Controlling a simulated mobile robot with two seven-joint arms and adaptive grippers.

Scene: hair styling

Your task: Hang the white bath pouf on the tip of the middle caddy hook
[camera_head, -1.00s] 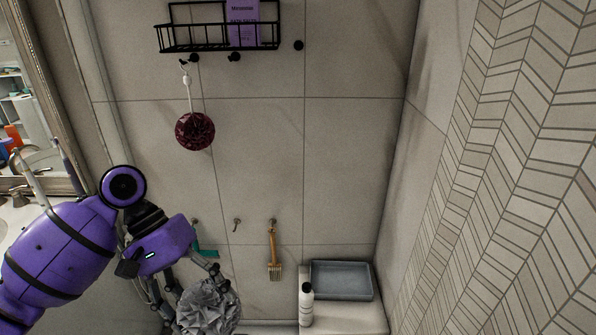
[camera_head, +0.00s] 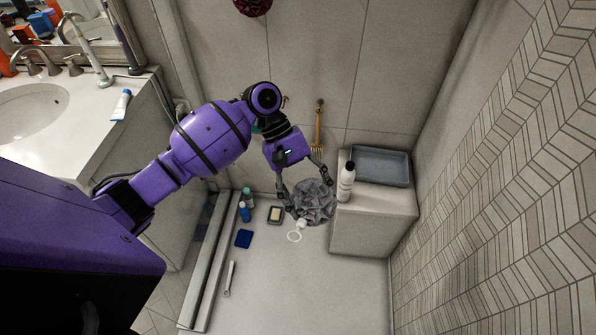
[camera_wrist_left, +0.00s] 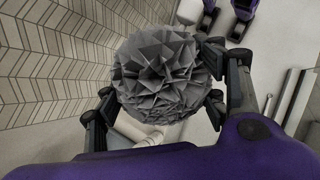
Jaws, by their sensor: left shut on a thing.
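The bath pouf (camera_head: 314,203) looks pale grey, a ball of ruffled mesh above the shower floor beside the ledge. A white loop (camera_head: 294,237) and a short white piece show at its lower left. My left gripper (camera_head: 310,196) is shut on the pouf, with fingers on both sides of it. In the left wrist view the pouf (camera_wrist_left: 160,72) fills the space between the fingers, and a white piece (camera_wrist_left: 138,130) shows under it. The caddy and its hooks are out of view now.
A dark red pouf (camera_head: 253,6) hangs at the top edge. A wooden-handled brush (camera_head: 318,128) hangs on the wall. A white bottle (camera_head: 346,182) and grey tray (camera_head: 379,167) stand on the ledge (camera_head: 372,235).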

